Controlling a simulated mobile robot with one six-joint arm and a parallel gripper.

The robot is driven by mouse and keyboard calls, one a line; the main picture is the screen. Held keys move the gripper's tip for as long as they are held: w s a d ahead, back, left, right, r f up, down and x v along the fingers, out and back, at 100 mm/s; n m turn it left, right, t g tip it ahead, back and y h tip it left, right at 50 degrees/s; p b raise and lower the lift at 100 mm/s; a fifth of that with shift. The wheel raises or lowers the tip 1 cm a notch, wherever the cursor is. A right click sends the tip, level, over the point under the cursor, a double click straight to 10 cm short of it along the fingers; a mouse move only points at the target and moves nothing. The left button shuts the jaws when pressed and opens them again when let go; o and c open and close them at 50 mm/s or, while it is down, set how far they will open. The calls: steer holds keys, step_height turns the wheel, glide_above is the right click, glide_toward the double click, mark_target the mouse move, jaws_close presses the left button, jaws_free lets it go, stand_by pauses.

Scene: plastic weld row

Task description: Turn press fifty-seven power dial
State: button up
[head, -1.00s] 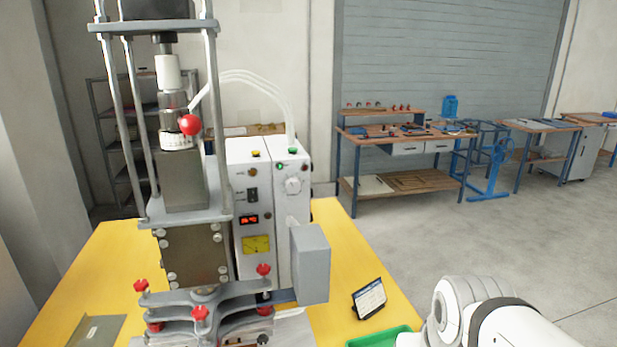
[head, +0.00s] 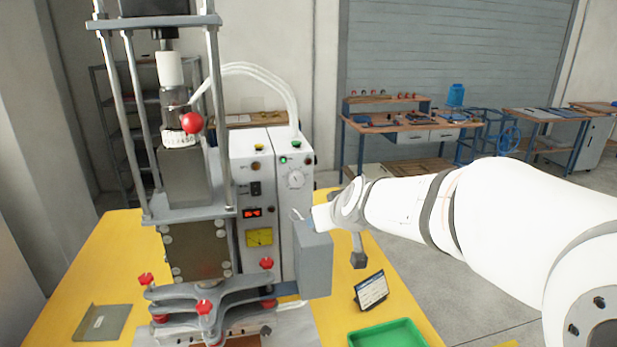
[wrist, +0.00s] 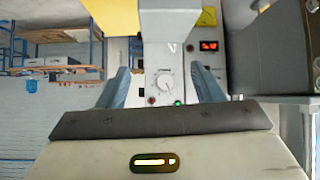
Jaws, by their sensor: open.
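The white power dial (head: 295,179) is on the upper front of the right white control box, below a small green light. In the wrist view the dial (wrist: 165,82) appears between and beyond my two blue-grey fingers, with the picture upside down. My gripper (wrist: 160,72) is open and empty, apart from the dial. In the head view my gripper (head: 305,217) is near the box front, lower than the dial, just above the grey block (head: 314,265); its fingertips are partly hidden there. The dial's pointer is too small to read.
The press (head: 195,240) with its red-ball lever (head: 191,123) stands left of the control box. A red display (head: 251,212) sits on the box's left half. A small tablet (head: 371,290) and green tray (head: 388,334) are on the yellow table (head: 80,270).

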mark_target(297, 181)
steer(key=w+a+t, duration=0.1)
steer(key=w+a, duration=0.2)
steer(key=w, duration=0.3)
steer(key=w+a+f+t+p, duration=0.1)
steer(key=w+a, duration=0.2)
steer(key=w, duration=0.4)
steer(key=w+a+t+h, duration=0.1)
steer(key=w+a, duration=0.2)
steer(key=w, duration=0.4)
steer(key=shift+w+f+n+t, duration=0.2)
steer(key=shift+f+n+t, duration=0.1)
steer(key=shift+n+t, duration=0.1)
steer(key=shift+d, duration=0.1)
steer(key=c, duration=1)
